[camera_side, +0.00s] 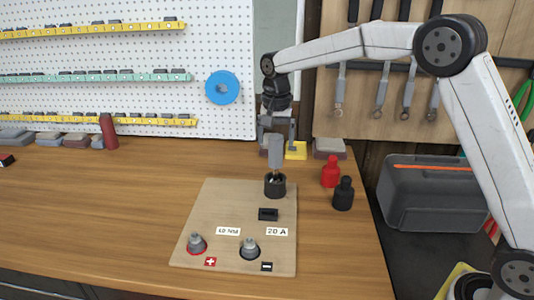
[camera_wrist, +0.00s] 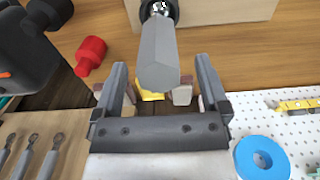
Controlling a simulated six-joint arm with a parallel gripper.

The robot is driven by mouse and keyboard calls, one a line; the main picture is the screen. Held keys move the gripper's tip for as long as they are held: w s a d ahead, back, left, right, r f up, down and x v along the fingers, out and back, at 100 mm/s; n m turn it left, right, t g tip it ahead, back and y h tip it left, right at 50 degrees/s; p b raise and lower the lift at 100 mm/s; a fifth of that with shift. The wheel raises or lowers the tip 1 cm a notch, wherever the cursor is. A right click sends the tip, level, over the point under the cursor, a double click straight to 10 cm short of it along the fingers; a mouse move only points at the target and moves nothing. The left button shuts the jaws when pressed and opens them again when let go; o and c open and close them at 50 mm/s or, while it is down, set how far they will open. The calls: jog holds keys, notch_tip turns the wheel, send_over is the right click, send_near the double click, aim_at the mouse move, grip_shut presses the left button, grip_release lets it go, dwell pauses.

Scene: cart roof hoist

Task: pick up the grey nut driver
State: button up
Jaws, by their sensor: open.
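The grey nut driver (camera_side: 275,150) stands upright with its lower end in a black round holder (camera_side: 275,186) at the back of the wooden board (camera_side: 222,203). Its grey faceted handle (camera_wrist: 159,55) shows large in the wrist view, its shaft running down to the holder. My gripper (camera_side: 277,142) is open, pointing down at the top of the handle. In the wrist view my gripper (camera_wrist: 161,75) has one finger on each side of the handle's end, with visible gaps. I cannot tell how far down the handle the fingertips reach.
The board carries two grey terminals (camera_side: 249,247), a black block (camera_side: 268,214) and labels. Right of it stand a red bottle-shaped cap (camera_side: 331,172) and a black one (camera_side: 343,194). A yellow block (camera_side: 296,150) lies behind; a grey toolbox (camera_side: 432,192) is at right.

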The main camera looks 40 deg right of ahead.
aim_at(275, 149)
jog(key=shift+f, duration=1.9)
grip_shut()
